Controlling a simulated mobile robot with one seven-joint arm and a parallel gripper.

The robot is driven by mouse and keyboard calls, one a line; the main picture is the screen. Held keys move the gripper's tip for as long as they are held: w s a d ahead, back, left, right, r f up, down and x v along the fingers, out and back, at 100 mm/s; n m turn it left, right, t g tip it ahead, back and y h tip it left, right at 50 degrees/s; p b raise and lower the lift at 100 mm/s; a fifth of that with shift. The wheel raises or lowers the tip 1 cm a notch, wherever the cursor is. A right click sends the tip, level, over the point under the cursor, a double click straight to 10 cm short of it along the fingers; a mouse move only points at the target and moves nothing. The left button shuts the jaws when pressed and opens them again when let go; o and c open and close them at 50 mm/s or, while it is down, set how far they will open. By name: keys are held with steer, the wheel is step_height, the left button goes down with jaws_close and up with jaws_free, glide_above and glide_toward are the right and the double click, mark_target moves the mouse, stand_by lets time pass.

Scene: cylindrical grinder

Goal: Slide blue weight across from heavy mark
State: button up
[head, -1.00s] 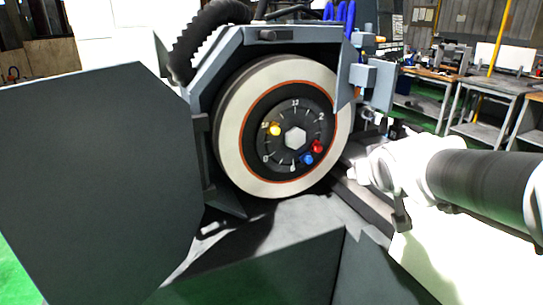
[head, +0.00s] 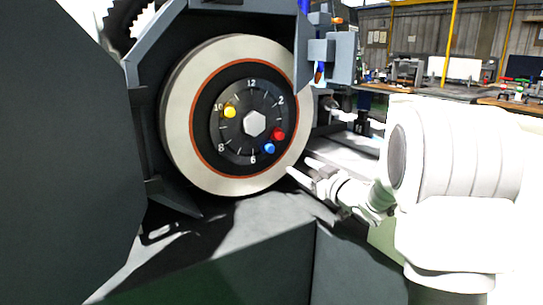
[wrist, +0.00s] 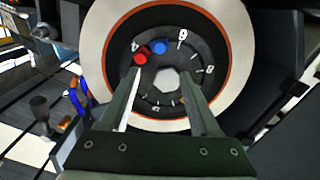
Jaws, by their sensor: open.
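The grinding wheel (head: 178,117) has a dark flange with clock numbers around a hex nut (head: 255,123). The blue weight (head: 269,149) sits at the lower right of the flange, between the 6 and the red weight (head: 279,134). The yellow weight (head: 229,112) sits at the upper left near the 10. My gripper (head: 300,167) is open and empty, low and right of the wheel. The wrist view, turned over, shows the blue weight (wrist: 160,46) and red weight (wrist: 141,56) beyond my spread fingers (wrist: 162,78). I cannot make out a heavy mark.
A grey guard (head: 136,90) frames the wheel, with a bracket (head: 335,50) at its upper right. A large dark panel (head: 60,160) stands at the left. A dark cover (head: 240,265) lies below in front. Benches (head: 450,90) are far back right.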

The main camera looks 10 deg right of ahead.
mark_target(272, 150)
steer(key=b+x, duration=0.2)
steer(key=x, duration=1.3)
steer(key=shift+w+a, duration=0.1)
steer(key=shift+w, duration=0.2)
jaws_close()
stand_by(0.8)
